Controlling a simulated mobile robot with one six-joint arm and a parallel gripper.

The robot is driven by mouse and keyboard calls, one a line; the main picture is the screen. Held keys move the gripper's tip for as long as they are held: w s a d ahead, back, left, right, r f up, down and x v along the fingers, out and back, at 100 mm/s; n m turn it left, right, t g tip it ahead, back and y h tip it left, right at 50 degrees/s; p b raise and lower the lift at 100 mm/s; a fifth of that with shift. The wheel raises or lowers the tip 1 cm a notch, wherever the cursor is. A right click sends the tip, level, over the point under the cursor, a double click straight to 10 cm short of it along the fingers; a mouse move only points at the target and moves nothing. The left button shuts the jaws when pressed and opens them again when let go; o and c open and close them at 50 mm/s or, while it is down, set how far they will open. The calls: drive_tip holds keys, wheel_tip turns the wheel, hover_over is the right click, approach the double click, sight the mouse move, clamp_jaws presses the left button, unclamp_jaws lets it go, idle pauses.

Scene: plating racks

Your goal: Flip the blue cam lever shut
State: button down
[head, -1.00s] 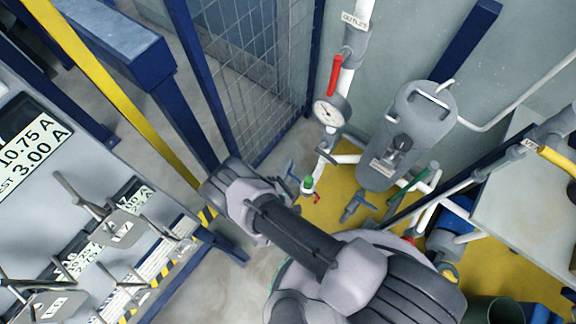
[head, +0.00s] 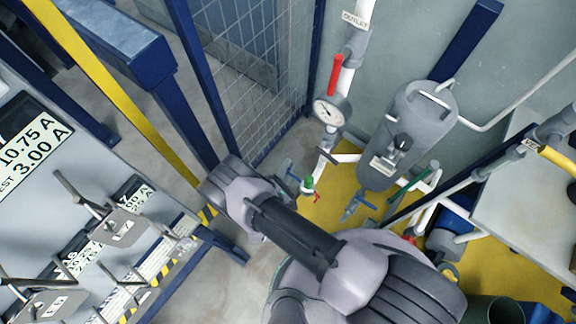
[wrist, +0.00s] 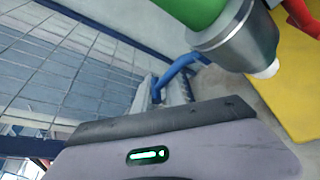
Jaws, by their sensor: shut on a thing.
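The blue cam lever (wrist: 183,67) is a curved blue handle in the middle of the wrist view. It runs from beside a grey collar under a green body down to the fingers of my gripper (wrist: 165,92). The fingers are closed around its free end. The gripper's own body hides the lower part of the grip. In the head view the lever (head: 290,168) is small, beside a green-capped fitting (head: 309,183). My gripper's fingertips cannot be made out clearly there. The lever's exact angle is hard to judge.
A white pipe with a gauge (head: 329,111) and red handle (head: 336,75) rises behind the fitting. A mesh fence (head: 255,70) is close on the left.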

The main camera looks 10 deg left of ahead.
drive_tip(key=s+d+f+n+g+h, duration=0.1)
drive_tip(key=d+f+n+g+h, duration=0.1)
drive_tip(key=n, duration=0.5)
drive_tip(key=shift+d+f+n+g+h, duration=0.4)
drive_tip(key=shift+d+f+h, duration=0.2)
drive_tip(key=shift+f+h, duration=1)
drive_tip(key=shift+s+d+f+n, duration=0.25)
drive_tip(key=shift+d+f+n, duration=0.1)
drive_tip(key=shift+d+n, duration=0.05)
idle(1.4)
idle(0.4)
drive_tip(key=c, duration=1.5)
unclamp_jaws()
